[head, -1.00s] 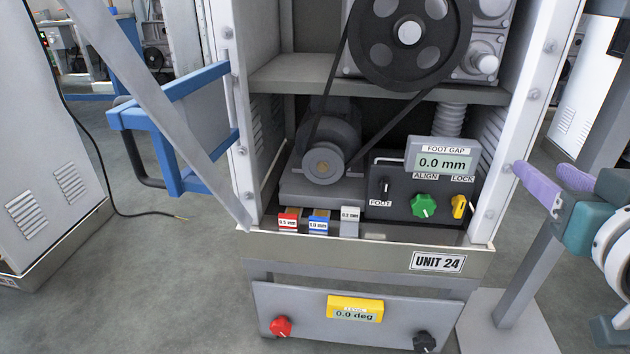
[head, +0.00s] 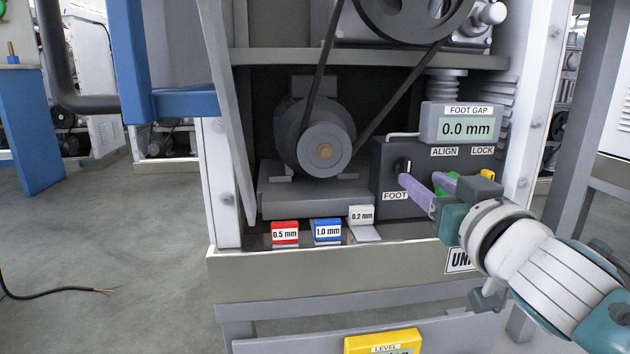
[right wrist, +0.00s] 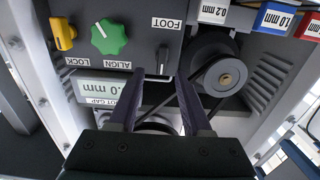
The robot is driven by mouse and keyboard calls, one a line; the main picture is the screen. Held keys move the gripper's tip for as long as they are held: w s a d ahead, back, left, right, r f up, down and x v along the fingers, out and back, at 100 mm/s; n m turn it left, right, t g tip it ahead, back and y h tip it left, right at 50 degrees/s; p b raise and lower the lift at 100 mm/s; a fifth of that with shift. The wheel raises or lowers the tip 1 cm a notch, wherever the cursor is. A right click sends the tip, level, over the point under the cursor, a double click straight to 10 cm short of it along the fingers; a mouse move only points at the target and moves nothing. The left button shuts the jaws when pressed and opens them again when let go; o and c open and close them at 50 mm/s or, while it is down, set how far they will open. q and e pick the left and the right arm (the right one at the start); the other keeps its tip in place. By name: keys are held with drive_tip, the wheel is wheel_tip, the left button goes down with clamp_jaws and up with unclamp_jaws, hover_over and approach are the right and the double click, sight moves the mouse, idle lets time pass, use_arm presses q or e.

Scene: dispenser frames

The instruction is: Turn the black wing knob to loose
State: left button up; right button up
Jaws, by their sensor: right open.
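The black wing knob (head: 403,165) sits on the dark control box (head: 388,212) above the label FOOT. In the right wrist view, which is upside down, the knob (right wrist: 163,60) shows a light mark and stands about in line with the box's face. My right gripper (head: 420,181) is open with purple fingers in front of the box. In the right wrist view the knob lies ahead, between the lines of the two fingertips (right wrist: 159,78); no contact shows. In the head view one finger ends just below the knob. My left gripper is out of view.
The green ALIGN knob (right wrist: 109,36) and yellow LOCK knob (right wrist: 63,33) are beside it. The FOOT GAP display (head: 460,125) reads 0.0 mm. Red (head: 285,232), blue (head: 327,230) and grey (head: 362,215) tagged shims lie at the front ledge. A motor (head: 315,135) stands left.

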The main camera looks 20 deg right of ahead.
sight(408, 171)
drive_tip(key=b+x, duration=0.1)
drive_tip(key=x, duration=0.3)
drive_tip(key=shift+w, duration=0.25)
drive_tip(key=shift+a, duration=0.1)
clamp_jaws()
idle(0.4)
